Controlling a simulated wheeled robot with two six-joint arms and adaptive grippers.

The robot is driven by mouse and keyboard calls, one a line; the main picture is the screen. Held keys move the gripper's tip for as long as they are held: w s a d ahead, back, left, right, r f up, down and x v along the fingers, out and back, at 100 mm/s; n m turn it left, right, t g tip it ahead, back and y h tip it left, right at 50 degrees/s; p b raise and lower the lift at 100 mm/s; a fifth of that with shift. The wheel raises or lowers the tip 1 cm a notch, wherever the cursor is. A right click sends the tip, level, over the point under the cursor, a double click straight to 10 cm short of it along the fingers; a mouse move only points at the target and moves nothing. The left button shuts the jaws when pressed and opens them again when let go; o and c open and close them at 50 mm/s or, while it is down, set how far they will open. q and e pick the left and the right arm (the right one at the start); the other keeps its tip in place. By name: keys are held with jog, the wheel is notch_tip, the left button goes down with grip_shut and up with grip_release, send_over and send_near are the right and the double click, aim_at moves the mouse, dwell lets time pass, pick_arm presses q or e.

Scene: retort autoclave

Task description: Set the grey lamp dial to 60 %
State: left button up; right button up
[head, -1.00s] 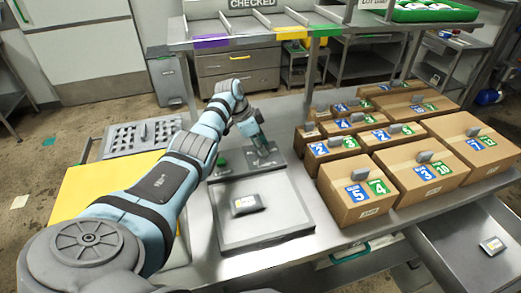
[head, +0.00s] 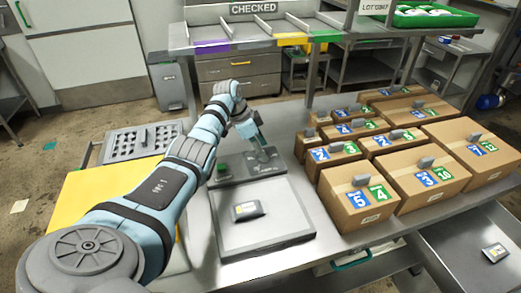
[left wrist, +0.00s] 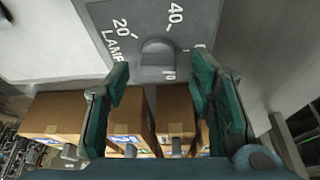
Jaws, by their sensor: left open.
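The grey lamp dial (left wrist: 158,54) is a rounded knob on a grey panel in the left wrist view. The panel carries the word LAMP and the marks 20 and 40; other marks are cut off or hidden, and I cannot tell the dial's setting. My left gripper (left wrist: 162,80) is open, with one finger on each side of the dial's line and the knob between and beyond the tips. I cannot tell if they touch it. In the head view my left gripper (head: 264,155) is low over the grey panel (head: 235,178), and the dial is hidden.
A green button (head: 222,169) is left of the gripper. Several cartons (head: 361,195) stand close on the right. A shelf marked CHECKED (head: 254,8) is behind.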

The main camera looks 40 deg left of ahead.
pick_arm(q)
jog(key=v, duration=1.1)
